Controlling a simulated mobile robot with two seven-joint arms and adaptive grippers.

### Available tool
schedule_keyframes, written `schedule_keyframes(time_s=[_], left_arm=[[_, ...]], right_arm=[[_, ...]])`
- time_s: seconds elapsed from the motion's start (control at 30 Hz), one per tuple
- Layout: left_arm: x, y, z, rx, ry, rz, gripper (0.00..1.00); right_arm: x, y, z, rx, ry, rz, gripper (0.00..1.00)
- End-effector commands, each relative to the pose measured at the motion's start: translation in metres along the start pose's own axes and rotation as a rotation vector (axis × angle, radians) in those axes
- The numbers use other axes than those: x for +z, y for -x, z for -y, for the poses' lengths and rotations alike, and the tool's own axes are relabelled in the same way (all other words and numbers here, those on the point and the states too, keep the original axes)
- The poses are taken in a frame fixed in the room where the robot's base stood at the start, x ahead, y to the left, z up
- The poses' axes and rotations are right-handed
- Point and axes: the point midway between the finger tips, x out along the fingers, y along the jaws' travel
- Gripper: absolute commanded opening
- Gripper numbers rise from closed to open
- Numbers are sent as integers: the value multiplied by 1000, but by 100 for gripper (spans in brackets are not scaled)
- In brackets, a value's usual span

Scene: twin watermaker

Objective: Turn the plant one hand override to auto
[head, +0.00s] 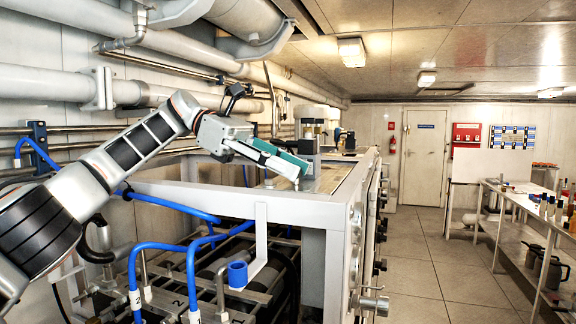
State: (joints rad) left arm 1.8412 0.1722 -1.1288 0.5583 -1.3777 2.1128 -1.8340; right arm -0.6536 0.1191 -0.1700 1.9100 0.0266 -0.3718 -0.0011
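My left arm reaches in from the left. Its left gripper (298,169) is over the top of the white machine frame (265,203), pointing right and slightly down. A pale finger and a teal part show side by side at its end; I cannot tell whether it is open or shut, or whether the teal part belongs to it. The plant one hand override cannot be picked out. The frame's right-hand face, seen at a steep angle, carries gauges (355,215) and several dark knobs (380,265). My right gripper is not in view.
Blue hoses (165,247) and a blue cup-like fitting (238,273) are at the frame's near side. Large pipes (60,83) run along the left wall. A bench (515,215) with bottles stands right. The floor aisle (430,270) between is clear to the door (423,160).

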Motion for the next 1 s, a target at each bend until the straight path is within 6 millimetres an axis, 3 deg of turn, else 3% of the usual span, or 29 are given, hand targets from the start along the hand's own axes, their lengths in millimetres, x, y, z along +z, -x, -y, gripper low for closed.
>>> schedule_keyframes(time_s=[0.03,0.07,0.67,1.0], left_arm=[[-2,-1,0,-2,3,-2,41],[-2,-1,0,-2,3,-2,47],[-1,0,0,10,5,-1,47],[-1,0,2,100,40,-1,47]], right_arm=[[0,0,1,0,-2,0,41],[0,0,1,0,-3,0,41],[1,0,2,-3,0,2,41],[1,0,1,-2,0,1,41]])
